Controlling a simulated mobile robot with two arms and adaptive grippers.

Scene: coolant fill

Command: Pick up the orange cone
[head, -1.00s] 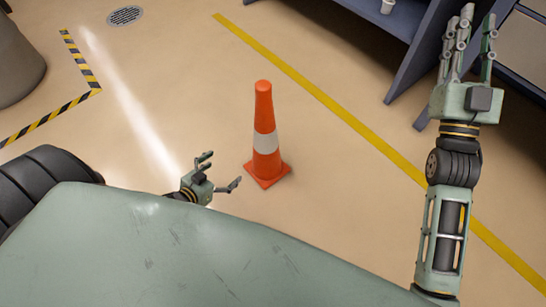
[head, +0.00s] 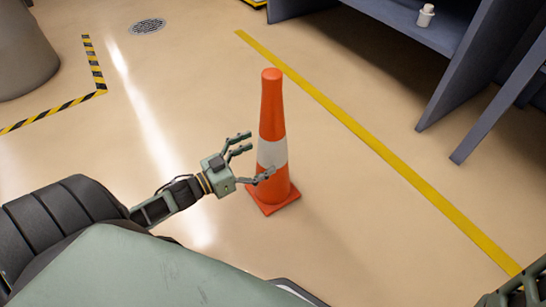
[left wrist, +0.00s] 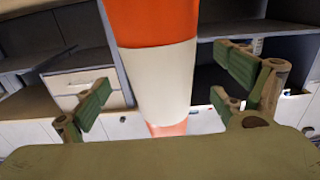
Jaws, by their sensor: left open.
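The orange cone (head: 272,120) with a white band stands upright on its square base on the floor, at the middle of the head view. My left gripper (head: 256,159) is open beside the cone's left side, at the height of the white band. In the left wrist view the cone (left wrist: 155,80) rises between the spread fingers of my left gripper (left wrist: 165,100), which are not closed on it. Whether any finger touches the cone I cannot tell. At the lower right corner of the head view, a small part of my right arm shows; its fingers are not in view.
A dark shelf unit (head: 440,85) stands at the upper right, with a small white container (head: 426,15) on it. A yellow floor line (head: 370,140) runs behind the cone. A grey round object (head: 25,50) stands at the upper left. The floor around the cone is clear.

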